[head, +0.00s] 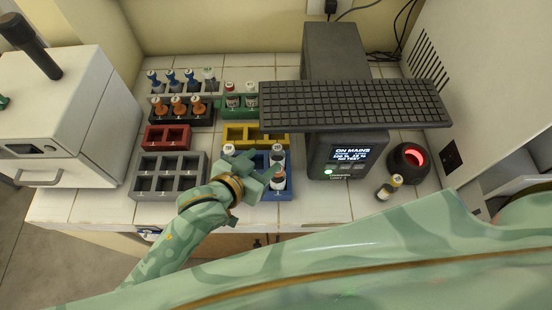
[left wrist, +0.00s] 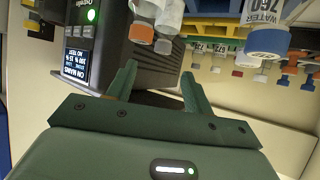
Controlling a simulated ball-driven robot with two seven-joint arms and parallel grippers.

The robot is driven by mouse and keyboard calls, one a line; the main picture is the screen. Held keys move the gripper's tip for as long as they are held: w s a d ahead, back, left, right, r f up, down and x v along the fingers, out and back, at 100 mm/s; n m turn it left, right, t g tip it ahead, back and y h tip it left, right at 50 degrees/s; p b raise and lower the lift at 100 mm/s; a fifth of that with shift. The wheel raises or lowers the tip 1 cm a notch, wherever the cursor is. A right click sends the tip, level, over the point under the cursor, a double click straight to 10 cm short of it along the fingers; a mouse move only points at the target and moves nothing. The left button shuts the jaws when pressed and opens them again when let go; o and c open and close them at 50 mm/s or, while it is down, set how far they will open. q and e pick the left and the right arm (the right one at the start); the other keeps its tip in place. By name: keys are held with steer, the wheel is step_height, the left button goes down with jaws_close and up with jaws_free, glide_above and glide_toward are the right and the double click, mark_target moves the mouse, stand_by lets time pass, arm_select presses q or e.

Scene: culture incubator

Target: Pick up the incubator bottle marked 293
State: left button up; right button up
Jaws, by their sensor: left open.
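My left gripper (head: 257,174) is over the blue rack (head: 284,194) at the front middle of the bench. In the left wrist view its two fingers (left wrist: 160,84) are apart with nothing between them. A blue-capped bottle (left wrist: 265,20) reads WATER and a number like 769. I cannot read 293 on any bottle. My right gripper is out of view.
Yellow (head: 256,131), red (head: 167,138) and grey (head: 168,193) racks stand around the blue one. Black-and-grey racks with several bottles are behind. The dark device (head: 343,165) is right, under a keyboard (head: 350,104).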

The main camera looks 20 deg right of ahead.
mark_target(275, 150)
arm_select(q)
steer(key=x, duration=0.2)
steer(key=b+x, duration=0.1)
steer(key=x, duration=0.3)
steer(key=shift+w+f+b, duration=0.2)
steer(key=shift+f+b, duration=0.2)
steer(key=shift+w+d, duration=0.2)
steer(key=shift+s, duration=0.1)
steer(key=shift+c, duration=0.9)
jaws_close()
